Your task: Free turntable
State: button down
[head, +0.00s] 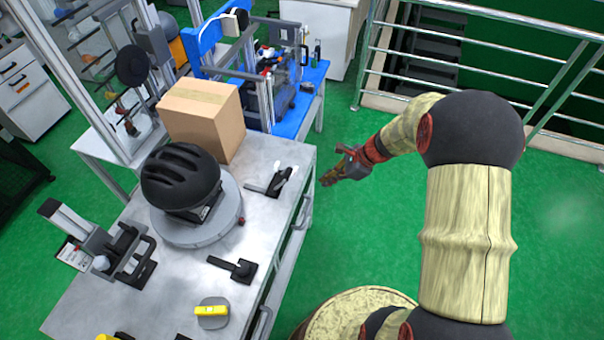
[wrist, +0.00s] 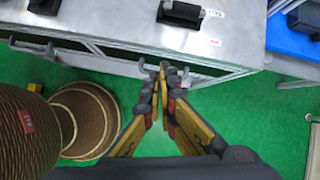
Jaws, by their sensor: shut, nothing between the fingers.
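The turntable (head: 196,222) is a round light-grey disc on the metal workbench (head: 150,285). A black ribbed helmet (head: 181,176) sits on it, on a dark block. A small red knob (head: 241,220) shows at the disc's right rim. A black lever clamp (head: 268,184) stands on the bench at the upper right of the disc, and a black handle (head: 233,268) lies at its lower right. My gripper (head: 324,181) is past the bench's right edge, apart from the turntable. In the wrist view my gripper (wrist: 164,68) is shut and empty, in front of the bench side.
A cardboard box (head: 203,118) stands behind the helmet. A clamp device (head: 112,250) is at the bench's left, and a yellow level (head: 211,311) at the front. A blue table (head: 297,104) adjoins behind. Rail handles line the bench edge. Green floor is free right of the bench, before a railing (head: 480,75).

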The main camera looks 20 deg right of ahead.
jog(key=w+m, duration=0.1)
jog(key=r+m, duration=0.1)
jog(key=shift+w+d+r+m+t, duration=0.15)
jog(key=shift+w+d+m+t, duration=0.1)
jog(key=shift+w+m+t, duration=0.15)
jog(key=w+a+f+b, duration=0.3)
jog(key=w+a+f, duration=0.2)
jog(key=a+f, duration=0.1)
jog(key=shift+w+a+f+b, duration=0.25)
jog(key=shift+a+f+b, duration=0.15)
jog(key=shift+a, duration=0.4)
jog(key=shift+r+p, duration=0.2)
jog(key=shift+p, duration=0.3)
